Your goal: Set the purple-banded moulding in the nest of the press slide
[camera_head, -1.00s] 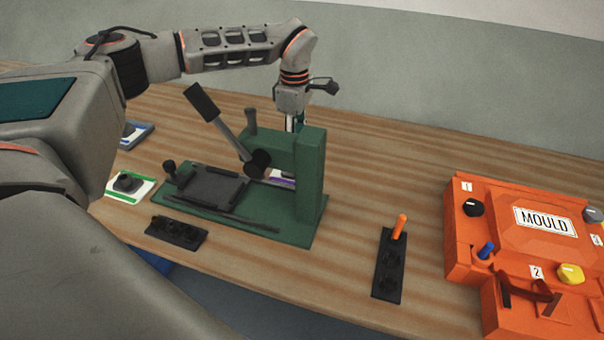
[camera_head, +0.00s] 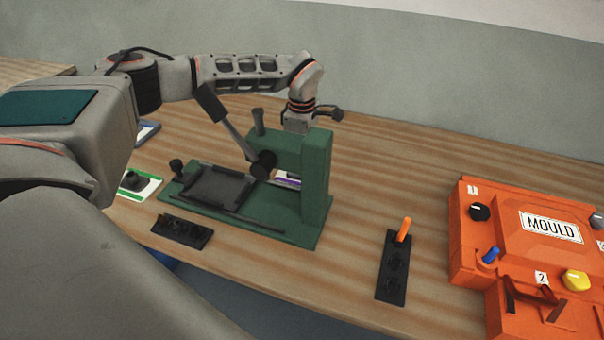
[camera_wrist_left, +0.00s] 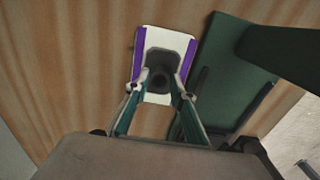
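The purple-banded moulding (camera_wrist_left: 146,50) is a white plate with purple edges and a dark raised knob. It lies on the wooden bench behind the press; in the head view only a sliver (camera_head: 287,181) shows through the press frame. My left gripper (camera_wrist_left: 161,90) is open over it, its fingers apart on either side of the knob. In the head view its fingers are hidden behind the press post. The press slide (camera_head: 221,188) is a dark plate with a raised-edged nest, empty, at the front left of the green press (camera_head: 316,180). My right gripper is not in view.
The press lever (camera_head: 228,125) leans up to the left. A green-banded moulding (camera_head: 138,184) and a blue-edged one (camera_head: 148,132) lie left of the press. The orange mould (camera_head: 535,245) is at right.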

